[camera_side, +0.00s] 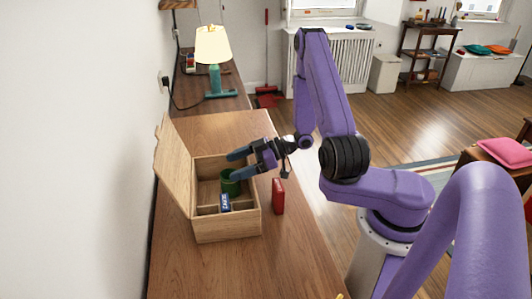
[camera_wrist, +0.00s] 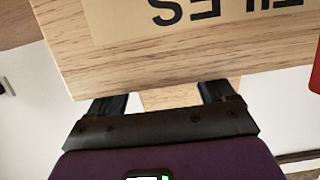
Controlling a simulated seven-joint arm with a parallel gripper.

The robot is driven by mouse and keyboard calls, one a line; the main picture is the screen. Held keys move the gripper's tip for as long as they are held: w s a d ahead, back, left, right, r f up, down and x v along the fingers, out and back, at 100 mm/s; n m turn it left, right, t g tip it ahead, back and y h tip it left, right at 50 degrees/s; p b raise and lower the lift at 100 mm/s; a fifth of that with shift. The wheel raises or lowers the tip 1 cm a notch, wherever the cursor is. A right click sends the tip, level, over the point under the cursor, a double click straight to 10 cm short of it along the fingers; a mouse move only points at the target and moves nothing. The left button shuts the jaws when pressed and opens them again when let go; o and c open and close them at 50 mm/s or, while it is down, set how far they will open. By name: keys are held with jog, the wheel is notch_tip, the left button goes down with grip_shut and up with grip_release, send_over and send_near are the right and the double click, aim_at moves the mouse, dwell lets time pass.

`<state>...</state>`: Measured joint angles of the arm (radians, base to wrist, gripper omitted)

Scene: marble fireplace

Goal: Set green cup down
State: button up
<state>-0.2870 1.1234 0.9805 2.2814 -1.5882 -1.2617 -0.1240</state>
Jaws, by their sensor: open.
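The green cup (camera_side: 231,184) stands inside an open wooden box (camera_side: 228,228) in the side view, in the part behind a low divider. It looks upright, and its base is hidden by the box. My gripper (camera_side: 237,164) is at the box's right rim, with its two fingers apart and pointing left over the box. The lower finger is just above the cup in the picture; I cannot tell whether it touches. In the wrist view my gripper (camera_wrist: 160,98) shows open fingers against the lettered wooden box (camera_wrist: 90,60), and the cup is not visible.
A blue item with white lettering (camera_side: 225,203) lies in the box's front part. The lid (camera_side: 172,165) stands open on the left, near the wall. A red book-like object (camera_side: 278,197) stands just right of the box. A lamp (camera_side: 213,60) is at the back. The front tabletop is clear.

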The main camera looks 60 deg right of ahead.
jog(key=v, duration=1.1)
jog(key=shift+d, duration=0.15)
